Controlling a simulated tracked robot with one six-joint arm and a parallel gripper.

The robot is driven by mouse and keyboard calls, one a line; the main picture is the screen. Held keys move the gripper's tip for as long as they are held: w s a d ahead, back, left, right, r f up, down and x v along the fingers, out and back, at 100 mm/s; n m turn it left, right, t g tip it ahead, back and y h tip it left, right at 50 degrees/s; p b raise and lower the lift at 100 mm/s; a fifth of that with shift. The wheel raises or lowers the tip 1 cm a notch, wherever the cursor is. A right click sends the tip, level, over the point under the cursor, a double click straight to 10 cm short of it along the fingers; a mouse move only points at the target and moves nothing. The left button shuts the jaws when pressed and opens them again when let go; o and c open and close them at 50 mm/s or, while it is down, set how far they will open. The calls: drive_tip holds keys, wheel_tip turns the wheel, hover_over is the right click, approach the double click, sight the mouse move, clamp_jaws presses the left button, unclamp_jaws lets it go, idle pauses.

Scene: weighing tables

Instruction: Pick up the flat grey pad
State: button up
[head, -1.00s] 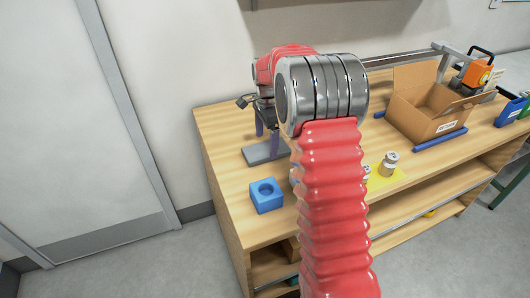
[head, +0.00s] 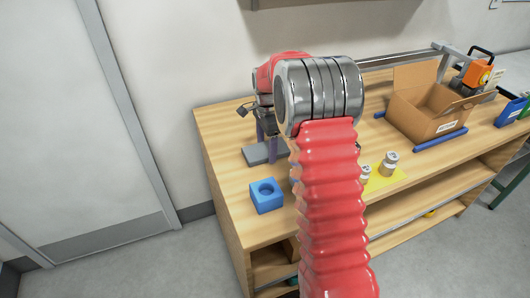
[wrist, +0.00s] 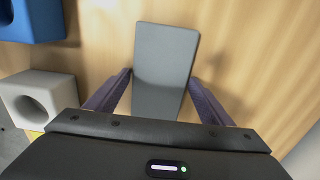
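The flat grey pad (head: 262,154) lies on the wooden table near its left end. In the wrist view the pad (wrist: 165,65) is a dark grey rectangle running lengthwise between my gripper's fingers. My gripper (wrist: 161,77) is open, with one purple finger on each long side of the pad. Its fingertips are very close to the pad's edges; I cannot tell if either touches. In the head view my gripper (head: 267,147) points down over the pad, partly hidden by my arm.
A blue block with a round recess (head: 266,195) stands in front of the pad. Metal weights (head: 390,164) stand on a yellow mat (head: 385,183). An open cardboard box (head: 425,118) is farther right. In the wrist view a light grey block with a hole (wrist: 58,88) is at left.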

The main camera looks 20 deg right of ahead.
sight(266, 149)
drive_tip(key=c, duration=0.7)
drive_tip(key=shift+c, duration=0.2)
wheel_tip(266, 149, up, 10)
idle(0.3)
idle(0.5)
